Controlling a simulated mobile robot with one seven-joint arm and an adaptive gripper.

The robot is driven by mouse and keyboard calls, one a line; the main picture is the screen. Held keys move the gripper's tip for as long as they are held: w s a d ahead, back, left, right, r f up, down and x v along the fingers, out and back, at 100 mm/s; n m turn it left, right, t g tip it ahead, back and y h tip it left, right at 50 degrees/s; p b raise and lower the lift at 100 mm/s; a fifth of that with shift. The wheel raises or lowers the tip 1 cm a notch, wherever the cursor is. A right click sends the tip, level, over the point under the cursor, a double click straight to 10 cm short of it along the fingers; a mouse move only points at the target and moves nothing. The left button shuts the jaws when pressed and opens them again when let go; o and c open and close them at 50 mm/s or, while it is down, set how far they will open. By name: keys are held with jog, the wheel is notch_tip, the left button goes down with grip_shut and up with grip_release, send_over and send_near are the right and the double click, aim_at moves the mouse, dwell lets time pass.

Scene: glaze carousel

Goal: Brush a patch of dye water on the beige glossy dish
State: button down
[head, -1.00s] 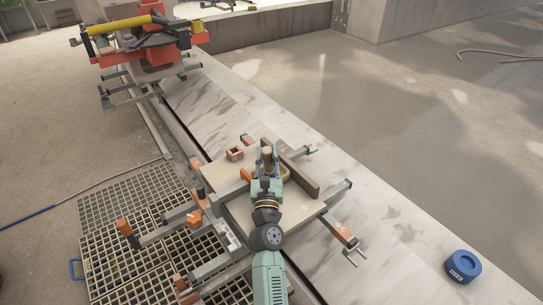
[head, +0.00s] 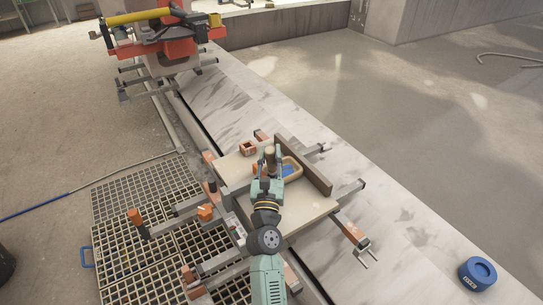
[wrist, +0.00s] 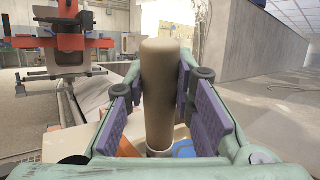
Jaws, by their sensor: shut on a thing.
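My gripper (head: 270,165) is shut on an upright tan cylindrical handle (wrist: 160,85), seen large between the purple finger pads in the wrist view. The handle's top (head: 270,151) also shows in the head view; its lower end is hidden, so I cannot tell whether it touches anything. Just right of my gripper, a tan, rounded dish (head: 298,163) sits on the pale board (head: 310,205), partly hidden by the fingers. Blue (head: 288,170) shows inside it. Blue also shows low behind the handle in the wrist view (wrist: 185,149).
A small orange-brown open box (head: 248,147) stands on the board behind my gripper. A brown upright strip (head: 305,165) borders the board's right. Clamps surround it. A blue round object (head: 477,273) lies right. A red and yellow machine (head: 160,30) stands at the back left.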

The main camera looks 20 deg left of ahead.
jog(key=shift+f, duration=0.15)
jog(key=w+d+p, duration=0.2)
jog(key=w+d, duration=0.2)
jog(key=w, duration=0.1)
jog(key=shift+p, duration=0.3)
dwell(0.6)
jog(key=shift+f, duration=0.1)
